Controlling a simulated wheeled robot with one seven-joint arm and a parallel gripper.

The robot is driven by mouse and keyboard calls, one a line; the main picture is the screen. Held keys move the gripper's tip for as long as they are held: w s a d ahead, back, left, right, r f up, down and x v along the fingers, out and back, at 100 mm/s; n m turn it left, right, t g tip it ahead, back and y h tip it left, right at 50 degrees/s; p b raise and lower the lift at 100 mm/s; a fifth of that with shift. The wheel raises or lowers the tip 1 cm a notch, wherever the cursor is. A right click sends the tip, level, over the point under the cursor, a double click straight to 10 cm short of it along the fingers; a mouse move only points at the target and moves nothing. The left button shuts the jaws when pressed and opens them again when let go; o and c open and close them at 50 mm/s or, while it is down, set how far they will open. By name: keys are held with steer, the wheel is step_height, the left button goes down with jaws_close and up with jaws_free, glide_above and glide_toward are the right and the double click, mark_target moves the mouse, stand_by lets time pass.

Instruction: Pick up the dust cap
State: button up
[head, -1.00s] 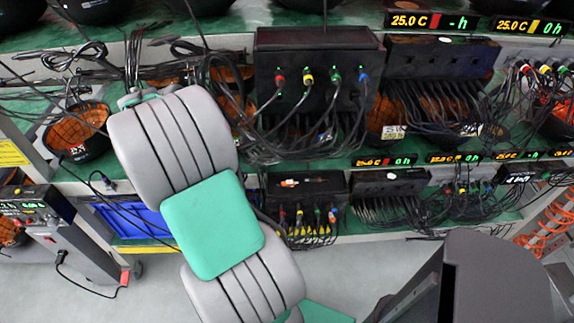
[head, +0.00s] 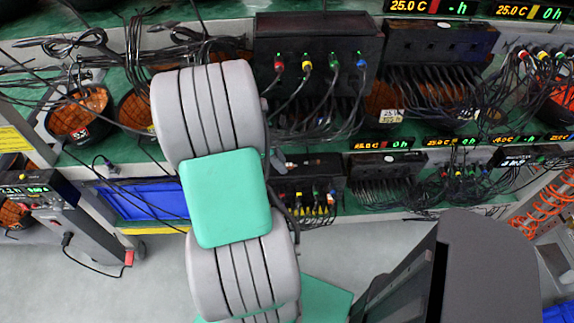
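I cannot make out a dust cap for certain. My grey and green arm covers the middle left of the head view and hides part of the shelves behind it. A small grey tip, perhaps part of my gripper (head: 278,160), shows just right of the arm, by the left end of a small black box (head: 318,164) on the lower shelf. The rest of the gripper is hidden behind the arm, so its opening and any contact do not show.
A large black box (head: 318,42) with coloured plugs stands on the upper shelf, its cables hanging down. A second black box (head: 440,40) stands right of it. A blue bin (head: 150,199) is at lower left, near an instrument cart (head: 50,205). Grey floor (head: 120,290) is open in front.

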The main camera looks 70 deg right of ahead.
mark_target(287, 164)
jaws_close()
steer(key=shift+r, duration=0.1)
stand_by(0.6)
steer(key=shift+r, duration=0.55)
step_height(287, 164, up, 2)
steer(key=shift+r, duration=0.1)
steer(key=w+a+b, duration=0.1)
steer(key=w+a, duration=0.3)
steer(key=w, duration=0.4)
steer(key=w+a+b, duration=0.2)
steer(key=w+a, duration=0.2)
steer(key=w, duration=0.3)
steer(key=shift+w+a, duration=0.4)
steer(key=shift+c, duration=1.8)
jaws_free()
jaws_close()
